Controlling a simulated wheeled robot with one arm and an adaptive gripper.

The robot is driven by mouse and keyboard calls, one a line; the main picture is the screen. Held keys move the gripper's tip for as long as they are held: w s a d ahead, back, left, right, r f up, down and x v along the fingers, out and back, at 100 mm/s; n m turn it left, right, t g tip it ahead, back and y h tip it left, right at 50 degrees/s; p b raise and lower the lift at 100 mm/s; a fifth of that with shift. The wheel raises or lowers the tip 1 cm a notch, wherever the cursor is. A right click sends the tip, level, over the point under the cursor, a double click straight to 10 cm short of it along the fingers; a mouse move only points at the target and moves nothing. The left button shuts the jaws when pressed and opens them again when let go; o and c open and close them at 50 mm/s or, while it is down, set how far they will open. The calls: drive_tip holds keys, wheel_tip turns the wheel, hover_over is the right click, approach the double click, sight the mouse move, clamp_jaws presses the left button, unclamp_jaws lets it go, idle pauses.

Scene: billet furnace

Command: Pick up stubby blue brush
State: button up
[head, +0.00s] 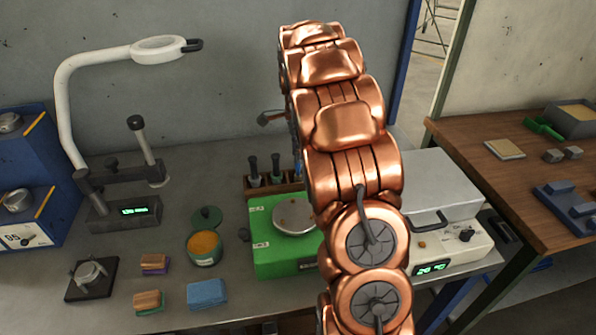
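A wooden rack (259,191) stands at the back of the grey bench, behind the green scale. Dark-handled tools stand upright in it. A thin blue upright piece (297,167) shows at the rack's right end, mostly hidden by my copper arm; it may be the stubby blue brush, but I cannot tell for sure. My arm rises through the middle of the view. A small dark piece (271,117) sticks out left from behind it, above the rack, and may be part of my gripper. The fingers and anything between them are hidden.
A green scale (262,238), an open tin (204,248), a blue block (206,293) and sponges (155,263) lie on the bench. A lamp magnifier (158,48) stands left. A white hotplate-like device (445,240) stands right of my arm. A wooden table (500,190) is far right.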

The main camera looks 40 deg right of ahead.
clamp_jaws()
drive_tip(key=shift+r, duration=0.1)
wheel_tip(320, 180, up, 8)
drive_tip(key=b, duration=0.2)
drive_tip(key=shift+w+f+b, duration=0.1)
drive_tip(key=shift+f+b, duration=0.1)
drive_tip(key=shift+b, duration=0.1)
drive_tip(key=shift+r, duration=1.15)
